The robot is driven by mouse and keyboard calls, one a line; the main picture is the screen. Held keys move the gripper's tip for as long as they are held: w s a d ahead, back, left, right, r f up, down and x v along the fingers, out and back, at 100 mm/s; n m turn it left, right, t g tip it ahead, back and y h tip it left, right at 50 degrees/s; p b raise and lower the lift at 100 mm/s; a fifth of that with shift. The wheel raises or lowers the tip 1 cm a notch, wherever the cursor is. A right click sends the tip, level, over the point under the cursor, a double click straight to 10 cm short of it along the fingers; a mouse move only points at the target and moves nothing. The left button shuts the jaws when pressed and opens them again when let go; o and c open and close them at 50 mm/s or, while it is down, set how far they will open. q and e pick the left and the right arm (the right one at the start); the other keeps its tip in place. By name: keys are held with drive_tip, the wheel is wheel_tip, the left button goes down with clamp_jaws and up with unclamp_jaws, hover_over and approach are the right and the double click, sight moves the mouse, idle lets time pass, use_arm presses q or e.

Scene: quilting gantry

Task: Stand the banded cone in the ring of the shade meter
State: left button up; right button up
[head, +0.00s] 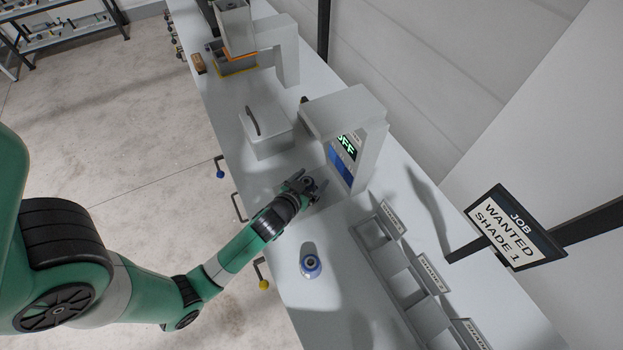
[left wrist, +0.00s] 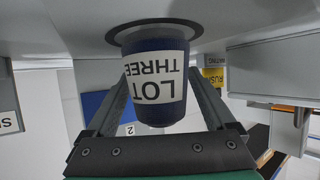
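The cone between my left fingers is dark blue with a white band reading "LOT THREE"; in the left wrist view the cone (left wrist: 156,80) appears upside down. My left gripper (head: 309,186) is beside the shade meter (head: 347,115), and its fingers touch the cone's sides, seemingly shut on it. The cone's base is inside the outline of a dark ring (left wrist: 113,36) on the pale surface; I cannot tell whether it rests there or hovers slightly. The meter's screen (head: 346,145) shows green letters, apparently "OFF". My right gripper is out of view.
A labelled rack (head: 408,275) with several bays is on the right. A lidded grey box (head: 267,134) stands behind my gripper. A sign (head: 514,226) reads "WANTED SHADE 1".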

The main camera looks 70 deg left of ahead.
use_arm(q)
drive_tip(key=shift+r+p, duration=0.3)
drive_tip(key=v, duration=1.2)
drive_tip(key=shift+f+p, duration=0.2)
drive_tip(key=shift+p, duration=0.2)
